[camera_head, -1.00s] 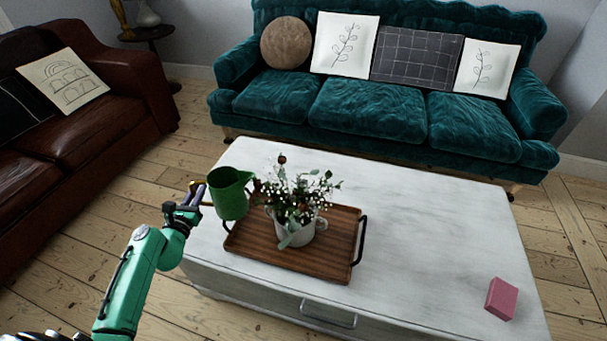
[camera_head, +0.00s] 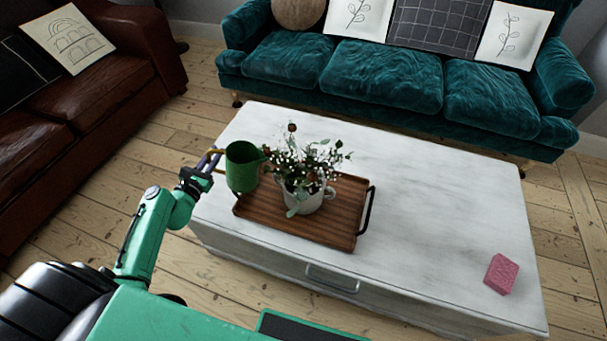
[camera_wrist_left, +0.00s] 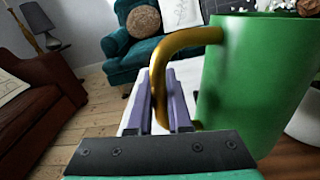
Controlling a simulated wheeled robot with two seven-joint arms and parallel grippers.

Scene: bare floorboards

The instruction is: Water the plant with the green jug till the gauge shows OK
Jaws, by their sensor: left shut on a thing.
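The green jug (camera_head: 243,172) is at the left side of the coffee table, close to the left of the plant. It looks about upright, its spout towards the plant. My left gripper (camera_head: 207,163) is shut on the jug's golden handle, which shows large in the left wrist view (camera_wrist_left: 184,42). The plant, a white pot (camera_head: 303,202) with leafy stems and small flowers, stands on a wooden tray (camera_head: 338,226). No stream of water is visible. I see no gauge that I can read in either view. My right gripper is not in view.
The pale coffee table (camera_head: 420,200) is largely clear to the right of the tray. A pink sponge-like block (camera_head: 501,274) lies near its right end. A teal sofa (camera_head: 390,80) stands behind and a brown leather sofa (camera_head: 90,75) at the left.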

